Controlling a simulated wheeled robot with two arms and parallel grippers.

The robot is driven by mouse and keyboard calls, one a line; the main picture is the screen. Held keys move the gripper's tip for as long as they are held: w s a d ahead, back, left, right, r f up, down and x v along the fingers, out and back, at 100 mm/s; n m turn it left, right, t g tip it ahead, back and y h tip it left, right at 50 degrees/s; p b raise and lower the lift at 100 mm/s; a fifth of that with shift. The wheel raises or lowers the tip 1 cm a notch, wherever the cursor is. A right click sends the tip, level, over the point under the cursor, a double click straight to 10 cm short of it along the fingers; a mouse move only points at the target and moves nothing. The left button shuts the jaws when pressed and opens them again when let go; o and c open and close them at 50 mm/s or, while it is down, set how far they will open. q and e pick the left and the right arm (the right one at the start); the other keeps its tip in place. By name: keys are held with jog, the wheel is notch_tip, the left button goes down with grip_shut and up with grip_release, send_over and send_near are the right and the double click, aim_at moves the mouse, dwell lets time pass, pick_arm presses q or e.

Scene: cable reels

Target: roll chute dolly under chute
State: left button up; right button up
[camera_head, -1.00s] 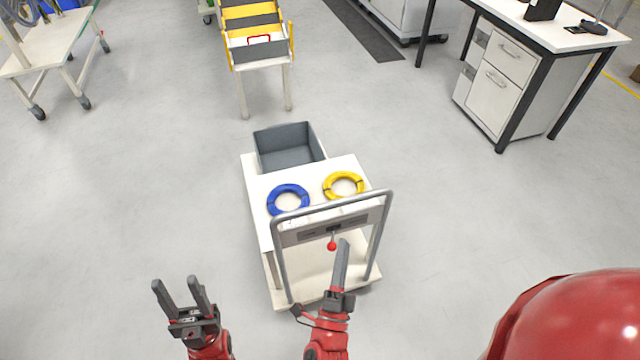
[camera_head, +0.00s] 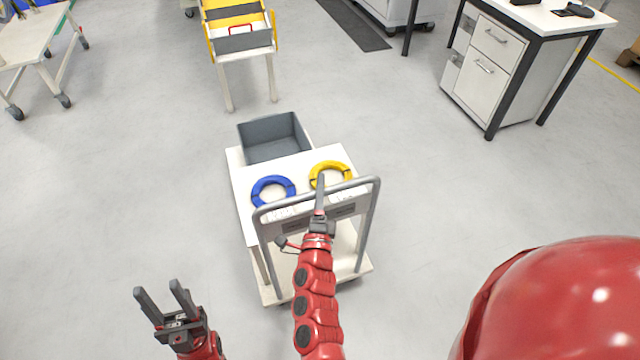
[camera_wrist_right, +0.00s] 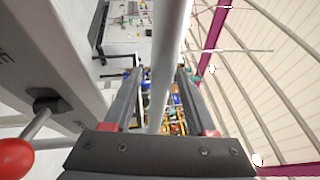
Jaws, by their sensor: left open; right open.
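The chute dolly (camera_head: 240,208) is a white trolley with a grey push handle (camera_head: 275,212) on its near side. It carries a grey bin (camera_head: 272,138), a blue ring (camera_head: 272,191) and a yellow ring (camera_head: 330,171). The chute (camera_head: 238,42) stands beyond it, with yellow sides and pale legs. My right gripper (camera_head: 321,184) is at the handle's top bar. In the right wrist view the bar (camera_wrist_right: 172,50) runs between its open fingers; contact cannot be told. A red knob (camera_wrist_right: 14,158) shows beside it. My left gripper (camera_head: 157,287) is open and empty, left of the dolly.
Bare floor (camera_head: 150,150) surrounds the dolly, with a gap between bin and chute legs. A wheeled white table (camera_head: 30,50) stands at the far left. A desk with a drawer cabinet (camera_head: 485,75) stands at the right. A dark floor strip (camera_head: 358,27) lies at the back.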

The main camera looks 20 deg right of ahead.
jog(key=shift+x, duration=1)
jog(key=shift+c, duration=0.2)
grip_shut()
dwell(0.6)
